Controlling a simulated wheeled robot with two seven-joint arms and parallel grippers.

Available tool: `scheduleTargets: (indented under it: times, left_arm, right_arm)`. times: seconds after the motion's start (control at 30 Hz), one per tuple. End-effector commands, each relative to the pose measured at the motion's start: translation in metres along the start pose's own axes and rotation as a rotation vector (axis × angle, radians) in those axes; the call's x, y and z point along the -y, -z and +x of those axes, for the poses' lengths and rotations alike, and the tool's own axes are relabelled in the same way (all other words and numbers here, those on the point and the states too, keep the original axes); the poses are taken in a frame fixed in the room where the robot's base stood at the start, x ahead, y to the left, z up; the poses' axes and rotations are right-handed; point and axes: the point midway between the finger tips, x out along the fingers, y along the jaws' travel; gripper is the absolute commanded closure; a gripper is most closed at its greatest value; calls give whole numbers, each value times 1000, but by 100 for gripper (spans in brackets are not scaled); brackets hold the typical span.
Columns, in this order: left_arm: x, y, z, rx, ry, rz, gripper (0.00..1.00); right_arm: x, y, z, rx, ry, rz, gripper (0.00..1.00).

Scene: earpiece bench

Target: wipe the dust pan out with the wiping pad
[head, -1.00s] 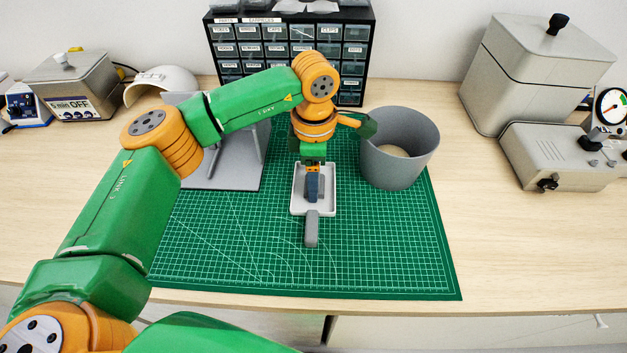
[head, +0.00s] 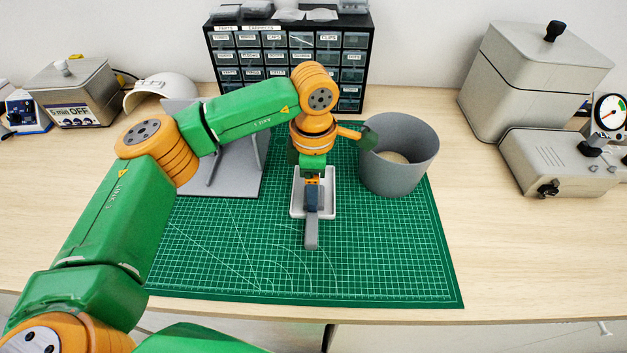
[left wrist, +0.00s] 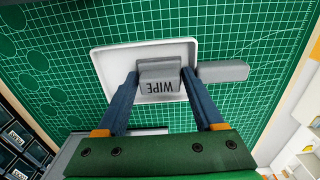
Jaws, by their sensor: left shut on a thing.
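The dust pan (head: 328,207) is a shallow light-grey tray with a darker grey handle (head: 311,236) toward the front edge, lying on the green mat. It also shows in the left wrist view (left wrist: 105,62), its handle (left wrist: 222,71) to the right. The grey wiping pad (left wrist: 158,78), marked WIPE, is between the fingertips of my left gripper (left wrist: 159,82). My left gripper (head: 312,207) is shut on the pad, over the pan near its handle end. Whether the pad touches the pan floor I cannot tell. The gripper mostly hides the pad in the head view. My right gripper is not seen.
A grey bin (head: 400,160) stands right of the pan, close to my left wrist. A grey stand (head: 225,180) is at the left of the mat (head: 390,260). A drawer cabinet (head: 350,75) stands behind. The front of the mat is clear.

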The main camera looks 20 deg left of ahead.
Motion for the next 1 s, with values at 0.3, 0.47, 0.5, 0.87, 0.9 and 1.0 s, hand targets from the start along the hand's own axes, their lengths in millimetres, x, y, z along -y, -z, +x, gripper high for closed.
scheduleTargets:
  times: [0.3, 0.47, 0.5, 0.87, 0.9, 1.0]
  left_arm:
    - [6, 0, 1, -1, 2, -2, 75]
    - [-8, 0, -1, -2, 2, -3, 75]
    - [-10, 0, -1, -1, 2, -1, 75]
    - [-12, 0, -3, -1, 1, 1, 75]
    - [-13, 0, -6, -1, 0, 0, 75]
    - [-13, 0, -19, 0, 0, 0, 75]
  right_arm:
    - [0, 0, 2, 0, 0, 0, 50]
    - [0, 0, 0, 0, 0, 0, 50]
    - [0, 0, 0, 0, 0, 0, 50]
    - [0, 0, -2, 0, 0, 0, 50]
    - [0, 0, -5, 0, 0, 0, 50]
    - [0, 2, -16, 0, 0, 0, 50]
